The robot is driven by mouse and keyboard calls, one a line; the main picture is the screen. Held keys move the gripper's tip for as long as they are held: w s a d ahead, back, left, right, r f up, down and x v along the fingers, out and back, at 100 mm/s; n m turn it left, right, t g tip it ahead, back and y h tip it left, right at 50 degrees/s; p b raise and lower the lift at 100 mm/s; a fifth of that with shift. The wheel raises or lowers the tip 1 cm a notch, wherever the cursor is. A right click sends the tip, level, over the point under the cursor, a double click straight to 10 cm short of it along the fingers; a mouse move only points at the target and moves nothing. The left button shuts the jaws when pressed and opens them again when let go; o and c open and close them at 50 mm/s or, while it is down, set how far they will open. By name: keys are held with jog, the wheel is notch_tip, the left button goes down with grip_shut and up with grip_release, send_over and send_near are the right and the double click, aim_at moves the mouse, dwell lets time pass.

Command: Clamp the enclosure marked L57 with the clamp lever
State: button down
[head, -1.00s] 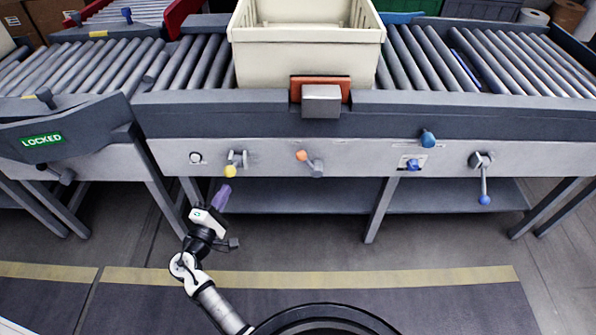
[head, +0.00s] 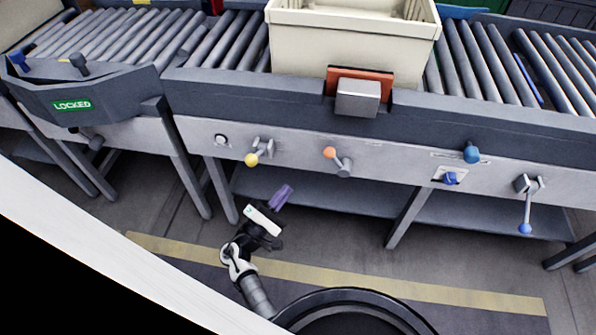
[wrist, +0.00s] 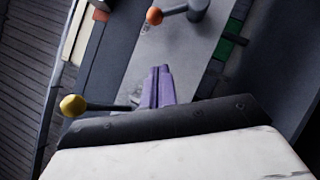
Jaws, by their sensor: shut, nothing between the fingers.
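No L57 mark is readable in either view. Several levers sit on the grey front panel (head: 400,176) below the conveyor. One has a yellow ball (head: 251,160), which also shows left of my fingers in the wrist view (wrist: 72,105). One has an orange knob (head: 329,153), seen at the top in the wrist view (wrist: 154,16). A lever at the right hangs down with a blue ball (head: 525,228). Which is the clamp lever I cannot tell. My gripper (head: 283,194), with purple fingers, is shut and empty, below the panel between the yellow and orange knobs, apparently touching neither.
A beige crate (head: 345,40) stands on the rollers, behind an orange-and-grey block (head: 358,97). Blue knobs (head: 471,153) (head: 449,178) are on the right. A "LOCKED" sign (head: 73,105) is on the left section. A lower shelf (head: 310,193) runs beneath. A pale curved surface crosses the lower left.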

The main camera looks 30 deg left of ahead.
jog(key=s+d+r+p+x, duration=0.1)
jog(key=p+x, duration=0.3)
jog(key=x, duration=0.7)
jog(key=shift+w+d+r, duration=0.35)
jog(key=shift+w+d, duration=0.05)
jog(key=shift+d, duration=0.4)
jog(key=shift+r, duration=0.1)
